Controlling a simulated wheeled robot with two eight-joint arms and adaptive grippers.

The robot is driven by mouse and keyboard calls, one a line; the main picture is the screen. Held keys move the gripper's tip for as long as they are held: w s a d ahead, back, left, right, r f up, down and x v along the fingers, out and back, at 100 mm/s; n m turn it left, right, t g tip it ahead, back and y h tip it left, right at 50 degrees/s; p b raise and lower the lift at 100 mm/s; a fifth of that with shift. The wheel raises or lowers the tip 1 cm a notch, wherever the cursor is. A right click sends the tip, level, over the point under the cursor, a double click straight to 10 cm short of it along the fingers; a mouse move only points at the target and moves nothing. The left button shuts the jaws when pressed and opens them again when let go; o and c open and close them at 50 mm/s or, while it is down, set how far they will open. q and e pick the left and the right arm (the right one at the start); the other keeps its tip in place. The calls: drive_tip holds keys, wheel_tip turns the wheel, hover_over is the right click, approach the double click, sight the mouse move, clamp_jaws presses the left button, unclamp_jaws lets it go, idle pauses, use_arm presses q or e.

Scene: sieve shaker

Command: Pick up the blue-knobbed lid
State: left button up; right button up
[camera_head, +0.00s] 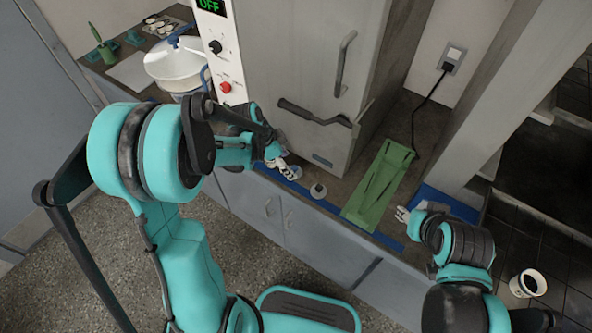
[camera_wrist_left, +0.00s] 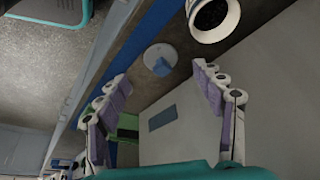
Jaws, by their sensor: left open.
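The blue-knobbed lid (camera_wrist_left: 160,60) is a small pale disc with a blue knob, lying flat on the counter in the left wrist view. In the head view it appears as a small grey disc (camera_head: 318,190) near the counter's front edge, left of the green cloth-like piece. My left gripper (camera_head: 283,169) is just left of the lid in the head view. It is open, and in the left wrist view its fingers (camera_wrist_left: 159,76) frame the lid's side of the counter without touching the lid. My right gripper (camera_head: 402,214) is beside the green piece; its jaw opening is unclear.
A small round container (camera_wrist_left: 213,16) with a dark inside stands beside the lid. The tall grey machine (camera_head: 300,75) rises behind. A white pot (camera_head: 174,66) stands at upper left. A blue strip runs along the counter edge.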

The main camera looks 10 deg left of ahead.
sight(292, 168)
use_arm(q)
drive_tip(key=b+x, duration=0.2)
drive_tip(key=x, duration=0.2)
drive_tip(key=shift+w+a+f, duration=0.1)
drive_tip(key=shift+a, duration=0.05)
drive_tip(key=shift+w+f, duration=0.1)
drive_tip(key=shift+f, duration=0.25)
drive_tip(key=shift+r, duration=0.1)
drive_tip(key=shift+c, duration=0.9)
drive_tip(key=c, duration=0.8)
drive_tip(key=shift+o, duration=0.2)
drive_tip(key=shift+r, duration=0.15)
